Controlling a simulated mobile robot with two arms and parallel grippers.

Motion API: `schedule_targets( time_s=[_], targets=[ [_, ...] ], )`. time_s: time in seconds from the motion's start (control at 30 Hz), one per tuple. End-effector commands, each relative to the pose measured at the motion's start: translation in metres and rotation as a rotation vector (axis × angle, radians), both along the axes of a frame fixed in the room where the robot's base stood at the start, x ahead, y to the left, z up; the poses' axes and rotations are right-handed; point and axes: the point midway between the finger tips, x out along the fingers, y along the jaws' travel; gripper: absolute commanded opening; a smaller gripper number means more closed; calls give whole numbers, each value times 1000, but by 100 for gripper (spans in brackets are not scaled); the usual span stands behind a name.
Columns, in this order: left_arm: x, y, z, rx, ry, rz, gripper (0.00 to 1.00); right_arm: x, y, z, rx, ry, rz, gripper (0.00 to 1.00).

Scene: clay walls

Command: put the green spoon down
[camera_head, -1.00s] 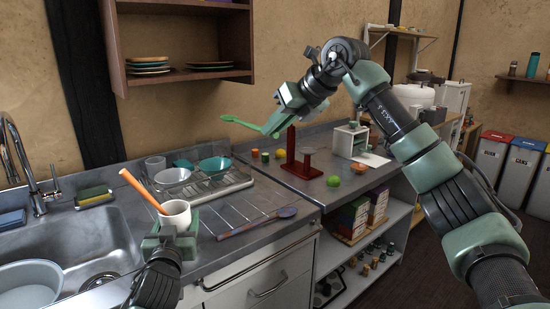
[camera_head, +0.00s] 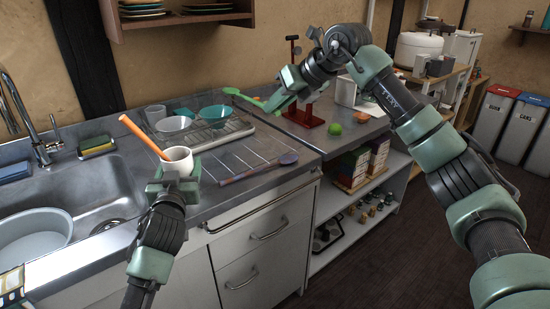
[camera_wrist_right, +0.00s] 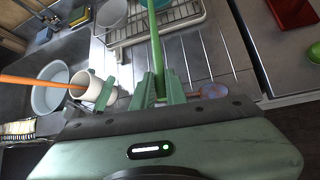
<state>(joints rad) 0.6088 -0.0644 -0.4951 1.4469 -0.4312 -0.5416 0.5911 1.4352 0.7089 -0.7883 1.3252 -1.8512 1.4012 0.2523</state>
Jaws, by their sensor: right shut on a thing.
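The green spoon (camera_head: 236,93) is held in my right gripper (camera_head: 268,104), which is shut on it above the counter, near the dish rack. In the right wrist view the spoon (camera_wrist_right: 156,35) stretches away from between the closed fingers (camera_wrist_right: 158,92), over the rack. My left gripper (camera_head: 174,180) is at a white mug (camera_head: 178,161) with an orange-handled utensil (camera_head: 143,136) standing tilted in it. The mug also shows in the right wrist view (camera_wrist_right: 88,84). I cannot tell whether the left fingers grip it.
A dish rack (camera_head: 228,134) holds bowls (camera_head: 216,115). A spoon with a bluish bowl (camera_head: 288,158) lies on the ridged drainboard (camera_head: 240,162). The sink (camera_head: 85,195) is left. A red stand (camera_head: 303,117) and a green fruit (camera_head: 334,129) stand on the right counter.

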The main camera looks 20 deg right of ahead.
Motion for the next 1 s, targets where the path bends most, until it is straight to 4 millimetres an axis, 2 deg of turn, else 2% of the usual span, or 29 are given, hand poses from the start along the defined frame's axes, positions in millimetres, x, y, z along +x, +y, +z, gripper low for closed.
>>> schedule_targets(
  time_s=[0.03, 0.2, 0.4, 0.73, 0.9, 1.0],
  targets=[
    [0, 0, -1, 1, 1, 0, 2, -1, -1, -16, -2, 5, 0, 0],
    [0, 0, -1, 1, 1, 0, 2, -1, 0, -62, 0, 5, 0, 0],
    [0, 0, -1, 1, 1, 0, 2, -1, 0, -102, 0, 3, 1, 0],
    [0, 0, -1, 1, 2, 0, 2, 0, 0, -120, 0, 1, 0, 0],
    [0, 0, -1, 1, 2, 0, 2, 0, 0, -146, -1, 3, -1, 0],
    [0, 0, -1, 1, 2, 0, 2, 0, 0, -154, 0, 0, 0, 0]
  ],
)
